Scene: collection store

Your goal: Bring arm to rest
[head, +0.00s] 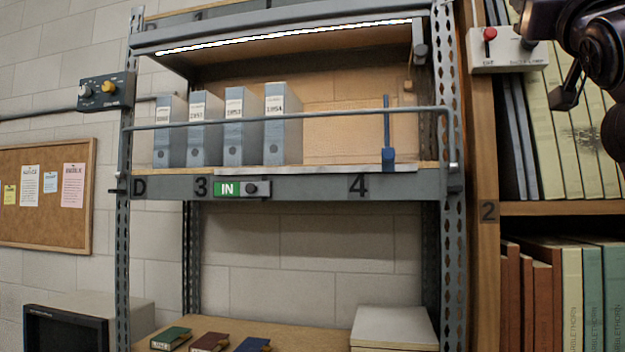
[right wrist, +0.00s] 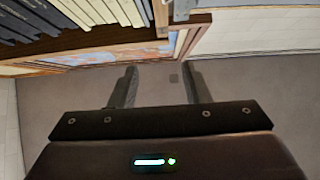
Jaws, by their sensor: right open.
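My right arm (head: 590,40) is dark and comes into the top right corner of the head view, in front of the bookcase and close to the switch box there. My left gripper is not in view.
A bookcase (head: 487,220) with rows of books stands at right; a switch box (head: 507,58) with a red knob sits on it. A grey rack (head: 300,187) holds several box files (head: 240,125) behind a rail. Three small books (head: 208,342) lie on its lower shelf beside a pale box (head: 395,328).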

